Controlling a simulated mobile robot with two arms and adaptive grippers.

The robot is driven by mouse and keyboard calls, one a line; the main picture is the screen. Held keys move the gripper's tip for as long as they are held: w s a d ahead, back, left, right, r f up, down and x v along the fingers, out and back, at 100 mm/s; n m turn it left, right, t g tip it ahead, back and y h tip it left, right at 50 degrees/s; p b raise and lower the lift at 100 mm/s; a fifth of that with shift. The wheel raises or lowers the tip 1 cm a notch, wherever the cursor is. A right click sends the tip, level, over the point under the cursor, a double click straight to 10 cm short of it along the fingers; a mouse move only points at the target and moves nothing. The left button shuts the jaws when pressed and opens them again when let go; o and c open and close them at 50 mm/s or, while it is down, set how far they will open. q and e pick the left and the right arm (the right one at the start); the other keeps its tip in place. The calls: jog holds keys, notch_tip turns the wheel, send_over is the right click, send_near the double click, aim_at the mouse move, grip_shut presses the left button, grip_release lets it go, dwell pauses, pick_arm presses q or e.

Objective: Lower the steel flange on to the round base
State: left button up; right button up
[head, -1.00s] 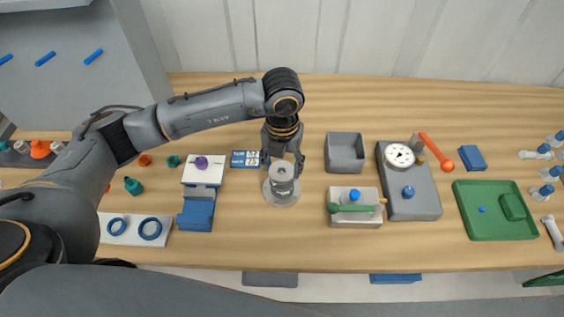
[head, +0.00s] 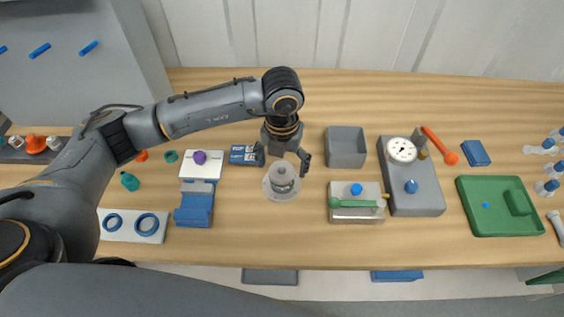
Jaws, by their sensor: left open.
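The steel flange (head: 282,173) is a small grey stepped round piece at the middle of the bench in the head view. It sits at the centre of the round base (head: 283,196), a pale flat disc, and looks upright; whether it is fully seated cannot be told from above. My left gripper (head: 282,161) is open, its two fingers spread apart just behind and to either side of the flange, with no visible grip on it. My right gripper is not in view.
A grey open bin (head: 346,148) stands right of the gripper, with a block holding a green-handled tool (head: 356,209) in front of it. A blue clamp-like block (head: 195,207) stands to the left. Bare wood lies in front of the base.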

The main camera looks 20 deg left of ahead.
pick_arm(q)
jog(key=shift+r, duration=0.1)
notch_tip(320, 180, up, 12)
dwell(0.5)
dwell(0.5)
